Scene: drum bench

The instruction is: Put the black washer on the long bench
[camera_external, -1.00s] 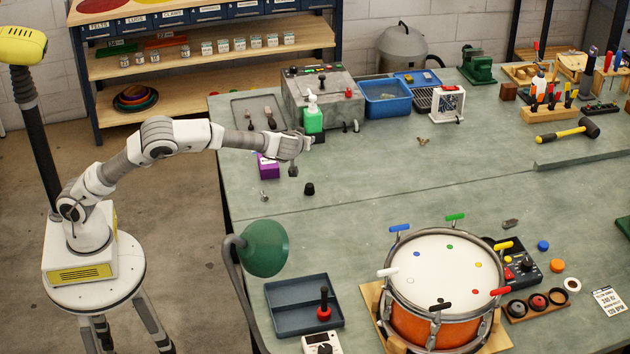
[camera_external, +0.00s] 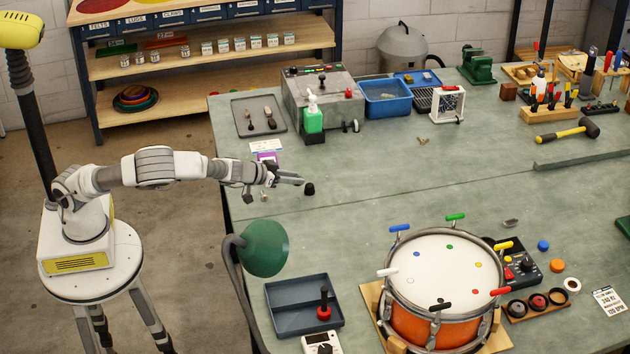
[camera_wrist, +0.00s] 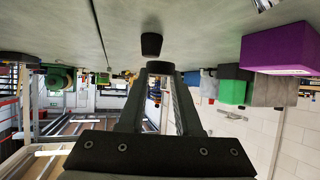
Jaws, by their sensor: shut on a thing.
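My gripper (camera_external: 292,181) is low over the left part of the bench, its fingers pointing right in the external view. In the wrist view, my gripper (camera_wrist: 160,72) is shut on a small dark, ring-like piece (camera_wrist: 160,67) at its fingertips, which looks like the black washer. In the external view I cannot make the washer out. The long bench (camera_external: 370,195) is the green-grey top under it. A small black tapered piece (camera_external: 309,188) stands on the bench just beyond the fingertips and also shows in the wrist view (camera_wrist: 151,44).
A purple box (camera_external: 266,157) stands behind my wrist and also shows in the wrist view (camera_wrist: 280,48). A green lamp (camera_external: 264,248), blue-grey tray (camera_external: 281,319) and drum (camera_external: 440,275) are nearer the camera. The mid-bench is clear.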

